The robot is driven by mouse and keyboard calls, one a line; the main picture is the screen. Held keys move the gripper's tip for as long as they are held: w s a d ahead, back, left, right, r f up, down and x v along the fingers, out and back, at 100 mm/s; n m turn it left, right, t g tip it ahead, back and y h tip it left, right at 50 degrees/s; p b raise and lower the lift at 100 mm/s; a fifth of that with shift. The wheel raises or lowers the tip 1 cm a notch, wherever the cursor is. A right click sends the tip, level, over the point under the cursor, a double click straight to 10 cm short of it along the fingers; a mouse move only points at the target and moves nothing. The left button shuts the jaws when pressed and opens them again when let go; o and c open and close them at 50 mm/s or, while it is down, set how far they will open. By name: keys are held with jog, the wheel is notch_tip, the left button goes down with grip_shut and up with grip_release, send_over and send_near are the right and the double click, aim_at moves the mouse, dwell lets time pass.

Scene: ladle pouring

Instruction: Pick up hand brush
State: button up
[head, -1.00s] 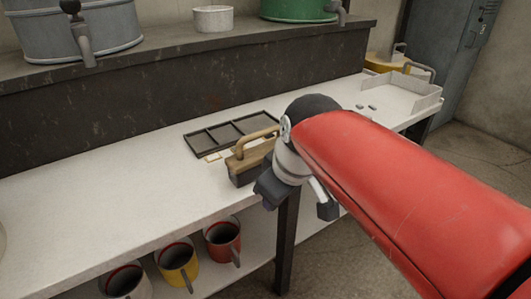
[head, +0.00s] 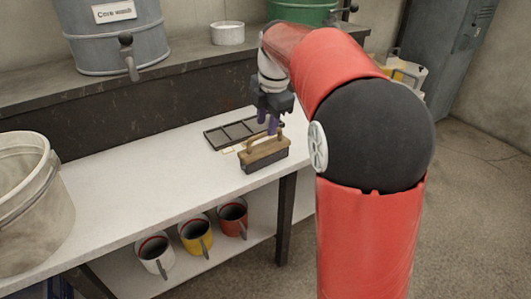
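The hand brush (head: 264,158) stands on the white table with its dark bristle block down. Its light wooden body and raised handle face up. From this angle I cannot tell whether a fingertip touches the handle.
A dark divided tray (head: 228,134) lies behind the brush. A large pale bucket (head: 30,205) stands at the left. Several mugs (head: 194,234) sit on the lower shelf. A grey dispenser (head: 118,35) and white bowl (head: 227,34) stand on the upper ledge.

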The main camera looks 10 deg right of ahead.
aim_at(266, 132)
jog(key=f, duration=0.3)
jog(key=w+f, duration=0.1)
jog(key=shift+a+f, duration=0.15)
jog(key=shift+f, duration=0.25)
jog(key=shift+s, duration=0.1)
grip_shut()
